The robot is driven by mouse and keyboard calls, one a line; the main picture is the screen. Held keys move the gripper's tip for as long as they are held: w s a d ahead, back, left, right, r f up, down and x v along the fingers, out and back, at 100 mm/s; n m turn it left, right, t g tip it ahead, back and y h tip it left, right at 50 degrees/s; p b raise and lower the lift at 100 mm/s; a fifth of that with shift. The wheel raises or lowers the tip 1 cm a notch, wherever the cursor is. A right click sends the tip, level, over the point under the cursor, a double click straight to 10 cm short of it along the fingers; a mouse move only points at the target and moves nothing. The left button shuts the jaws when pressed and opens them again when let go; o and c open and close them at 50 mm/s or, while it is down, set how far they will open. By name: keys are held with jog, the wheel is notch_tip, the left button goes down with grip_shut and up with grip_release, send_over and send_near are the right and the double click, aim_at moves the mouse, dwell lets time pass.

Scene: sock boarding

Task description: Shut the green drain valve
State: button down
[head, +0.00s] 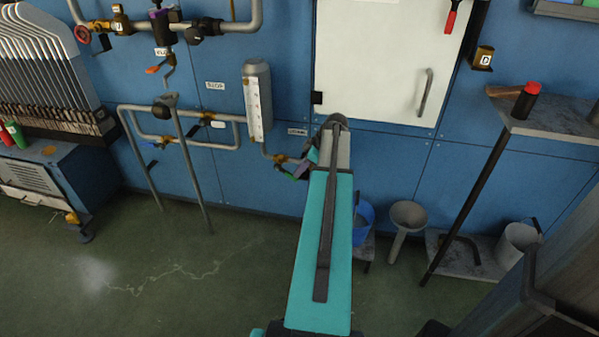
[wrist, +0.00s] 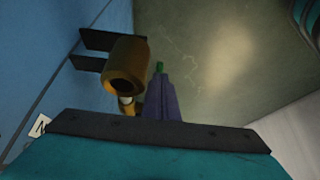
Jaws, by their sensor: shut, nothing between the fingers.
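The green drain valve sits low on the blue wall, at the brass pipe end below the grey cylinder. In the head view its green handle (head: 289,175) shows as a small patch beside my gripper (head: 301,171), partly hidden by my arm. In the wrist view only a small green tip (wrist: 160,66) shows, just beyond the purple fingers of my gripper (wrist: 161,86). The fingers are shut and empty. A brass outlet (wrist: 125,65) is just left of them. I cannot tell whether the fingers touch the handle.
A grey cylinder with a white scale (head: 258,100) and pipework with other valves are on the wall to the left. A white cabinet door (head: 380,60) is above. A blue bucket (head: 364,222) and a grey funnel (head: 407,217) stand to the right. The floor at left is clear.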

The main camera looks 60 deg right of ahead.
jog(key=s+p+v, duration=0.1)
jog(key=p+v, duration=0.2)
jog(key=v, duration=1)
jog(key=shift+s+d+f, duration=0.2)
jog(key=shift+d, duration=0.1)
jog(key=shift+m, duration=0.3)
jog(key=m+t+p, duration=0.1)
jog(key=m+p, duration=0.1)
jog(key=m, duration=1.5)
dwell(0.3)
jog(key=b+x, duration=0.3)
jog(key=x, duration=1.1)
jog(key=shift+a+r, duration=0.1)
jog(key=shift+a, duration=0.1)
